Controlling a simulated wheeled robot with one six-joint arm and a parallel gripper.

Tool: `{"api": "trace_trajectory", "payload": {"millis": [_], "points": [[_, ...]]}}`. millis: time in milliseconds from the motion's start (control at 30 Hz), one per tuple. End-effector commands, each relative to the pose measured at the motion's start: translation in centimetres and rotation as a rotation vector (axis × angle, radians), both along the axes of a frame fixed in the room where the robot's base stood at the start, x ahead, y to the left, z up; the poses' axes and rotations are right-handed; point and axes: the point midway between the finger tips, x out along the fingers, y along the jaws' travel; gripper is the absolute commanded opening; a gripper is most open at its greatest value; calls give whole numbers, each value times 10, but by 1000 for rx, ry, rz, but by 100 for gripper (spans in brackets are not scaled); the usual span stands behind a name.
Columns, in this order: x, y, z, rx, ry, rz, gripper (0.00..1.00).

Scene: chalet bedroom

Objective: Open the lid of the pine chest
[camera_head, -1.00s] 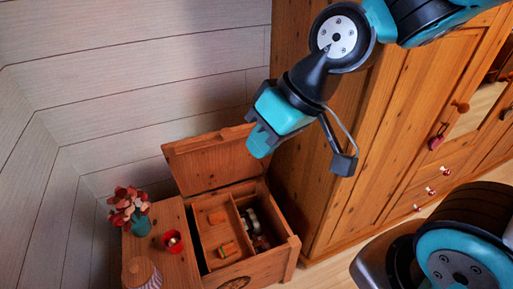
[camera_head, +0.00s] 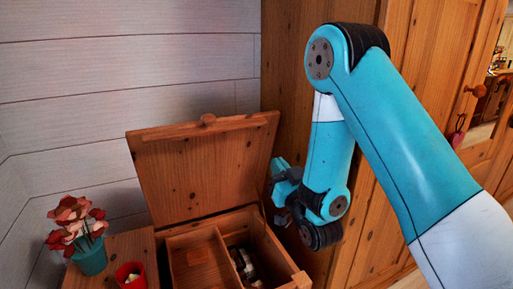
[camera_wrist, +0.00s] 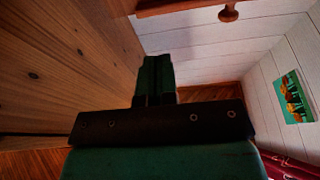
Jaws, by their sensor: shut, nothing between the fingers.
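The pine chest (camera_head: 284,257) stands against the wall with its lid (camera_head: 205,170) raised, roughly upright at the back. A round wooden knob (camera_head: 208,120) sits on the lid's top edge. The open chest shows a divided inside with a few small items, partly cut off by the frame's bottom. My gripper (camera_head: 280,168) is beside the lid's right edge, above the chest's right side; whether it touches the lid cannot be told. In the wrist view my gripper (camera_wrist: 156,62) is shut and empty. A wooden knob (camera_wrist: 229,13) shows there at the top, apart from the fingers.
A tall pine wardrobe (camera_head: 366,235) stands close on the right, leaving a narrow space for my arm. A picture (camera_wrist: 292,97) hangs on the wall.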

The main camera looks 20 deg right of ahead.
Motion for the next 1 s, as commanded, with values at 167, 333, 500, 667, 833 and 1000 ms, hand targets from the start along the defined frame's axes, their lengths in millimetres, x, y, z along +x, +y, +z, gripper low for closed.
{"api": "trace_trajectory", "payload": {"millis": [167, 333, 500, 667, 833, 1000], "points": [[17, -1, 12, -2, -11, -1, 0], [51, 0, 21, -2, -14, -1, 0], [86, 0, 31, -1, -12, 0, 0], [111, 0, 38, 0, -10, 0, 0], [127, 0, 42, -1, -8, 0, 0], [132, 0, 43, -1, -7, 0, 0]]}}
